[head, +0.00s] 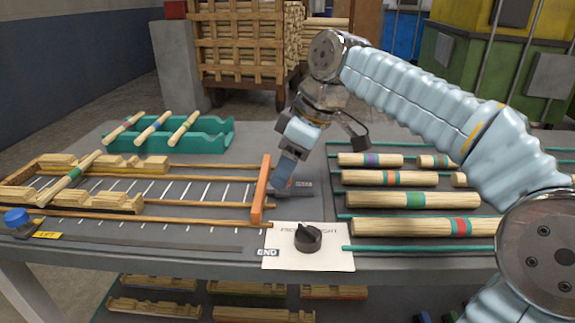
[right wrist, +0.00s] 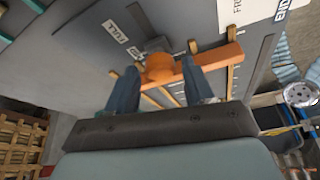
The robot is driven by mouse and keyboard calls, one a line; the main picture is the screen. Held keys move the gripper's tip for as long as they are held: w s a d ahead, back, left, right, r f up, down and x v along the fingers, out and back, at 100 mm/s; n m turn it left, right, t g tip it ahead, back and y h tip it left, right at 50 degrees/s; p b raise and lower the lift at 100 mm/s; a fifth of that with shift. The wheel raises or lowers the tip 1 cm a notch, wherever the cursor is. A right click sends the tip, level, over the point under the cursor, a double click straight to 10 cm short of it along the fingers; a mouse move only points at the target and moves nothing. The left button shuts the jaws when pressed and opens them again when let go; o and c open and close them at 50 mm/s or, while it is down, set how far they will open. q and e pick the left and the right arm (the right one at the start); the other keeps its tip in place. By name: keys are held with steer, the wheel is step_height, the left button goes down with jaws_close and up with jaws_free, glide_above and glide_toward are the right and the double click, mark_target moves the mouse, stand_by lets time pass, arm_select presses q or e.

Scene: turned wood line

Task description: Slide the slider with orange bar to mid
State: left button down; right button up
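The slider's orange bar (head: 260,192) stands across the right end of the wooden-railed track (head: 205,203), which has white cross marks. In the right wrist view the orange bar (right wrist: 216,62) carries a round orange knob (right wrist: 160,67). My right gripper (head: 283,176) is low at the bar's right side in the head view. In the right wrist view its two fingers (right wrist: 160,88) are apart, one on each side of the knob, with gaps visible. I cannot tell whether a finger touches the bar. My left gripper is not in view.
A white card with a black dial (head: 308,238) lies in front of the bar. Banded dowels (head: 388,200) lie on the right. A teal rack (head: 185,135) holds dowels at the back left. Another dowel (head: 70,178) lies across wooden blocks at the track's left. A blue button (head: 16,217) is front left.

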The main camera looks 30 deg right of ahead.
steer(key=shift+o, duration=0.3)
steer(key=shift+r, duration=0.1)
steer(key=shift+s+d+r, duration=0.1)
steer(key=shift+r, duration=0.2)
steer(key=p+v, duration=0.1)
steer(key=v, duration=1.2)
